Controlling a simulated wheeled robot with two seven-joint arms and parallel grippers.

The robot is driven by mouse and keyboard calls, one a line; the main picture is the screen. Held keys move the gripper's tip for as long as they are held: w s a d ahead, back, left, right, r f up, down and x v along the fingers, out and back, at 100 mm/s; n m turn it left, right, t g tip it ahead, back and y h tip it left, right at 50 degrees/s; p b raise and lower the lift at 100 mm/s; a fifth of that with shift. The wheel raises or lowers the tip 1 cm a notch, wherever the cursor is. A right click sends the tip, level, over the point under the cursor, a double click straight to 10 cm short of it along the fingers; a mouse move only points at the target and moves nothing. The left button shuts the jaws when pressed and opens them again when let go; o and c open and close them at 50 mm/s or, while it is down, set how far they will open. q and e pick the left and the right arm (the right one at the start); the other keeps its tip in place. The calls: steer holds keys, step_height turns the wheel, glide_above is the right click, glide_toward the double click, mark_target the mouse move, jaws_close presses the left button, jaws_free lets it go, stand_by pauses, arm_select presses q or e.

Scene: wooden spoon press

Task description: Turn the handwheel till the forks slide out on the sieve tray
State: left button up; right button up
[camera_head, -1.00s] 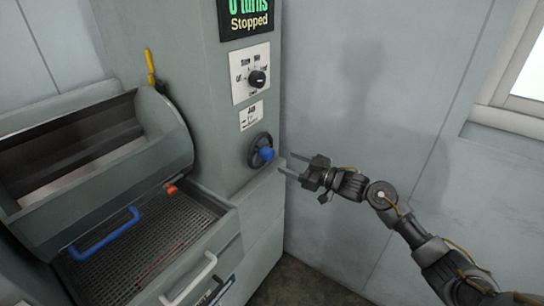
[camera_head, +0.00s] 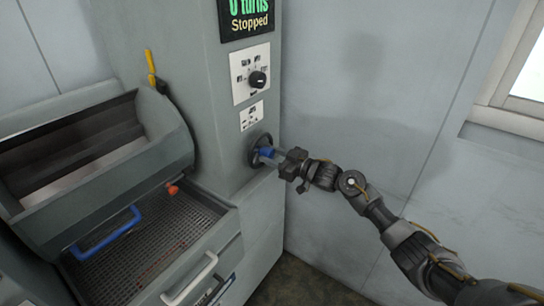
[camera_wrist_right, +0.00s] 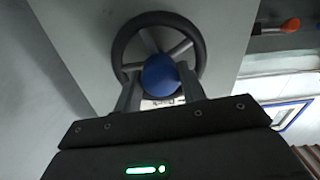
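The handwheel (camera_head: 258,150) is a dark ring with a blue knob (camera_head: 266,154), on the front of the grey machine. My right gripper (camera_head: 271,157) is at the wheel. In the right wrist view the blue knob (camera_wrist_right: 160,75) sits between the two fingers of my right gripper (camera_wrist_right: 160,88); whether they touch it is unclear. The wheel's rim and spokes (camera_wrist_right: 190,48) show behind it. The sieve tray (camera_head: 150,240) is a dark mesh under the tilted drum; no forks can be made out on it. My left gripper is out of view.
A white handle (camera_head: 190,280) is on the tray front, a blue handle (camera_head: 105,235) over the mesh. A yellow lever (camera_head: 150,65) stands above the drum. The wall side right of the machine is clear.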

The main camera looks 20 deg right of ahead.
steer(key=c, duration=0.5)
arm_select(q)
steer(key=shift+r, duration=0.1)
arm_select(e)
steer(key=shift+o, duration=0.2)
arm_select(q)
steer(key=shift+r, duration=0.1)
